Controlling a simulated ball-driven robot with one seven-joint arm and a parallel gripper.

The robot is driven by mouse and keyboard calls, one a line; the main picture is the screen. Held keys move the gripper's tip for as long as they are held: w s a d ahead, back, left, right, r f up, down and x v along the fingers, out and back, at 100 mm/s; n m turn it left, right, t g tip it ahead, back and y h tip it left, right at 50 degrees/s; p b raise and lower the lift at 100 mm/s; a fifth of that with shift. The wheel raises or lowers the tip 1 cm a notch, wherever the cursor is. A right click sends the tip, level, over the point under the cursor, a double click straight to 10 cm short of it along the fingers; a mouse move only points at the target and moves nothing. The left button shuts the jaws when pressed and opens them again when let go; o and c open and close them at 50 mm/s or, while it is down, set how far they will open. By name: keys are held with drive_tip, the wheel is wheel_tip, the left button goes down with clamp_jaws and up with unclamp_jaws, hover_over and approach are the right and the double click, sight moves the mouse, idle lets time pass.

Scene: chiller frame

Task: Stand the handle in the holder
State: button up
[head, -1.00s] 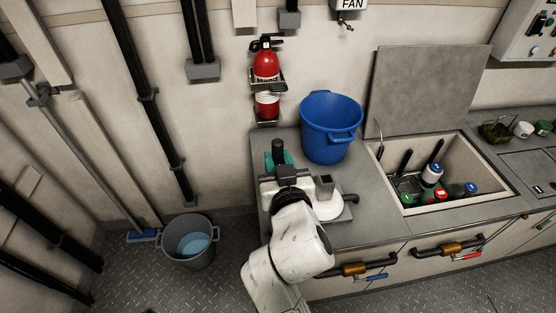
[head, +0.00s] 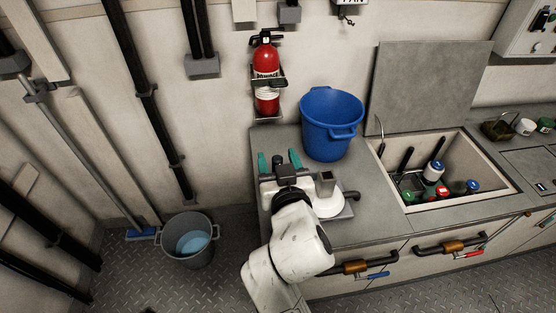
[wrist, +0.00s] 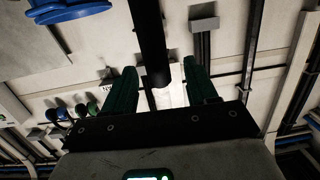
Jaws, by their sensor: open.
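My gripper (head: 279,160) is open above the left part of the counter, its two teal fingers spread apart. In the wrist view my gripper (wrist: 162,75) shows both fingers and a gap between them. A thick black cylinder (wrist: 151,38), apparently the handle, runs down from the top of that view and ends in the gap. Neither finger visibly touches it. In the head view only a small dark piece shows between the fingers.
A blue bucket (head: 331,122) stands on the counter (head: 370,220) right of my gripper. Further right is an open chiller well (head: 415,205) with several bottles. A fire extinguisher (head: 266,90) hangs on the wall behind. A grey bucket (head: 187,258) stands on the floor at left.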

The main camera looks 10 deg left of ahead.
drive_tip(key=shift+s, duration=0.1)
drive_tip(key=v, duration=1)
drive_tip(key=shift+s+d+b, duration=0.2)
drive_tip(key=shift+s+b, duration=0.1)
drive_tip(key=shift+b, duration=0.1)
idle(0.4)
drive_tip(key=s+d+f+m+g+h+p, duration=0.1)
drive_tip(key=s+d+f+m+g+h, duration=0.15)
drive_tip(key=d+f, duration=0.6)
drive_tip(key=s+d+f+m+g+h, duration=0.15)
drive_tip(key=d+f+g+h, duration=0.35)
drive_tip(key=d, duration=0.7)
drive_tip(key=s+d+f+g+y, duration=0.1)
drive_tip(key=s+d+f+g, duration=0.2)
drive_tip(key=s, duration=0.7)
drive_tip(key=s+d+f+g+y, duration=0.1)
drive_tip(key=s+d+f+g, duration=0.3)
drive_tip(key=s, duration=0.6)
drive_tip(key=shift+d+f+p, duration=0.45)
drive_tip(key=shift+d+f, duration=0.45)
drive_tip(key=shift+d, duration=0.1)
drive_tip(key=shift+c, duration=0.2)
